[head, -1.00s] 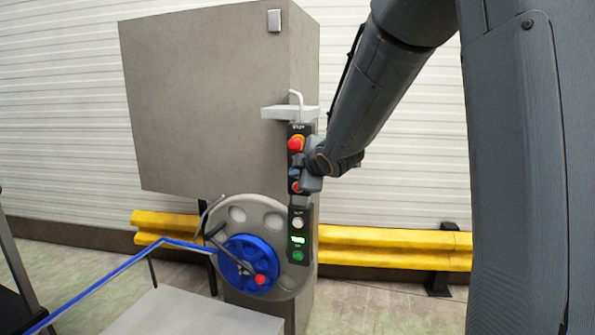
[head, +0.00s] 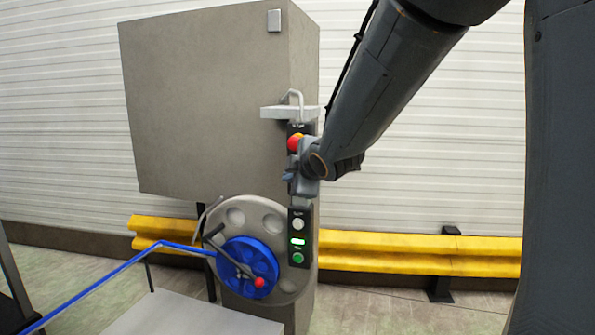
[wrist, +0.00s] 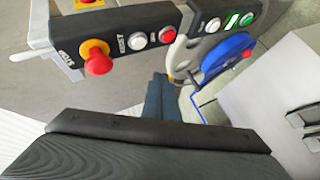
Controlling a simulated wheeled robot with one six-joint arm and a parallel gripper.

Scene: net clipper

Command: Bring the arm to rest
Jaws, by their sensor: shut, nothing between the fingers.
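My gripper (head: 287,176) hangs in front of the control panel on the machine's narrow side, just below the red emergency-stop knob (head: 295,142). Its dark blue fingers (wrist: 158,97) are together and empty in the wrist view. They appear apart from the panel there, though the exact gap is hard to judge. My arm comes down from the upper right, bent. In the head view the gripper hides the middle of the panel; the wrist view shows a white button (wrist: 137,41) and a red button (wrist: 168,34) there.
The grey machine cabinet (head: 205,100) bears a round plate with a blue wheel (head: 247,268). A blue rail (head: 105,287) runs at lower left beside a pale platform (head: 180,315). A yellow barrier (head: 420,254) lines the wall.

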